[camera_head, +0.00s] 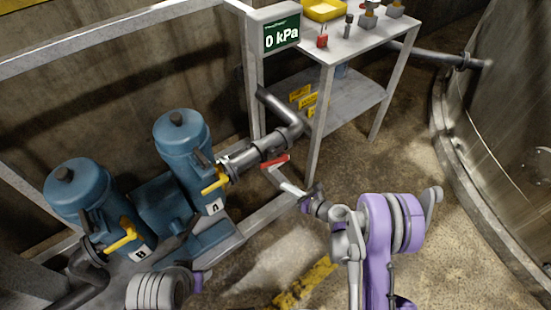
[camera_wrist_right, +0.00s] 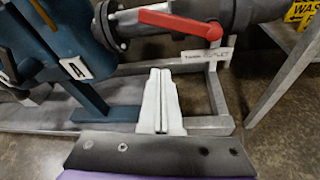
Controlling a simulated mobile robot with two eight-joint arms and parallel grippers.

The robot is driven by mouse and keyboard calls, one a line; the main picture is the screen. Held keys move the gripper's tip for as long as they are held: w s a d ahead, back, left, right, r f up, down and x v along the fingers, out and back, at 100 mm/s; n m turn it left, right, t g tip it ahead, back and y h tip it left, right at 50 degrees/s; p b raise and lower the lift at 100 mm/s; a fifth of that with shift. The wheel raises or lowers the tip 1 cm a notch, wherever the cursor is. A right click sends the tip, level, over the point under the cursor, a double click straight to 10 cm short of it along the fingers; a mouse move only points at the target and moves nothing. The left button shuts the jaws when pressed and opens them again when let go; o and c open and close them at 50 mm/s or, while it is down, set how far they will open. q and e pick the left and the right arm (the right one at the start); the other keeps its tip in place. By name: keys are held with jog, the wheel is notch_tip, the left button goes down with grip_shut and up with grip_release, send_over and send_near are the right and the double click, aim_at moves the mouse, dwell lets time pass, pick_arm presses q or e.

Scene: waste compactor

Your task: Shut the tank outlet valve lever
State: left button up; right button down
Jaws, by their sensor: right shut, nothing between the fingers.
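The red valve lever (camera_head: 275,161) sits on the near side of the dark outlet pipe (camera_head: 265,146), beside pump A. It also shows at the top of the right wrist view (camera_wrist_right: 180,22), with its pivot at the right end and its handle reaching left, roughly along the pipe. A white label (camera_wrist_right: 207,55) hangs just below it, too small to read. My right gripper (camera_head: 279,180) is shut and empty, just below and in front of the lever, apart from it. Its pale fingers (camera_wrist_right: 161,76) are pressed together in the wrist view.
Blue pumps A (camera_head: 183,140) and B (camera_head: 82,195) with yellow handles stand at left on a grey frame (camera_head: 262,212). A metal table (camera_head: 345,48) and a 0 kPa display (camera_head: 281,35) are behind. A large tank (camera_head: 505,130) stands right. Open floor lies between.

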aim_at(274, 161)
jog(key=w+a+f+m+b, duration=0.1)
jog(key=w+a+f, duration=0.2)
jog(key=w+a, duration=0.4)
pick_arm(q)
jog(key=shift+w+d+f, duration=0.1)
jog(key=shift+w+f, duration=0.2)
jog(key=shift+w, duration=0.15)
pick_arm(e)
jog(key=shift+w+d+r, duration=0.1)
jog(key=shift+d+r, duration=0.2)
jog(key=shift+r, duration=0.35)
jog(key=shift+s+d+r, duration=0.1)
jog(key=shift+d+r, duration=0.15)
jog(key=shift+r, duration=0.35)
jog(key=shift+w+d+r, duration=0.1)
jog(key=shift+d+r, duration=0.2)
jog(key=shift+r, duration=0.35)
